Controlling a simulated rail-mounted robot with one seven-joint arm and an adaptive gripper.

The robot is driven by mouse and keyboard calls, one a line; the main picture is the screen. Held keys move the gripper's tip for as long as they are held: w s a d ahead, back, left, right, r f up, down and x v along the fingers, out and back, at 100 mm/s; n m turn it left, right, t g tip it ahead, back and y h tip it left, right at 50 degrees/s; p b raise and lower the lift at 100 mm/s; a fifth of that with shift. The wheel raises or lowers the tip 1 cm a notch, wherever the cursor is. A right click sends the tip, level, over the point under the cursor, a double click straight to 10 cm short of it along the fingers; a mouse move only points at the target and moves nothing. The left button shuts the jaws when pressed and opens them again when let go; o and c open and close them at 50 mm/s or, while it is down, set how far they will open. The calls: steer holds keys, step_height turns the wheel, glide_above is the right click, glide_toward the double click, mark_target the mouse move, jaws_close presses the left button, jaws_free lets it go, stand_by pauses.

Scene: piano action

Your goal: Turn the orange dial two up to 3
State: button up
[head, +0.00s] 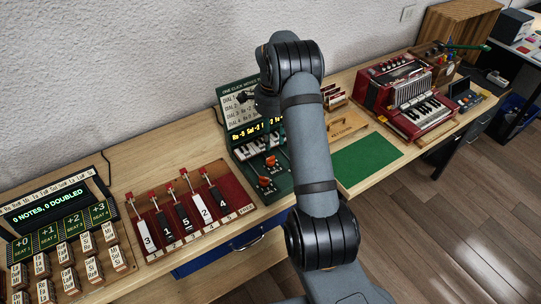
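A dark green dial box (282,187) stands on the bench left of my arm. Two orange dials show on its front, an upper one (270,160) and a lower one (264,182). My arm covers the box's right part, so other dials may be hidden. I cannot tell which is dial two or what settings they point at. Above are small piano keys, a yellow-lettered display (254,131) and a sign (238,106) with lines for several dials. My gripper (244,97) shows only as a small dark shape before the sign, above and apart from the dials; its fingers are not clear.
A red board (232,183) with several numbered levers stands left of the box. Further left are a green-lettered display (45,218) and note blocks. Right of my arm lie a green mat (367,159), a wooden board (343,127) and a red accordion (408,99).

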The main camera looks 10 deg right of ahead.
mark_target(270, 158)
steer(key=f+p, duration=0.1)
steer(key=f, duration=0.2)
steer(key=f+p, duration=0.1)
steer(key=f, duration=0.2)
steer(key=f+p, duration=0.1)
steer(key=f, duration=0.3)
steer(key=shift+w+a, duration=0.25)
steer(key=shift+w, duration=0.05)
steer(key=c, duration=0.3)
jaws_close()
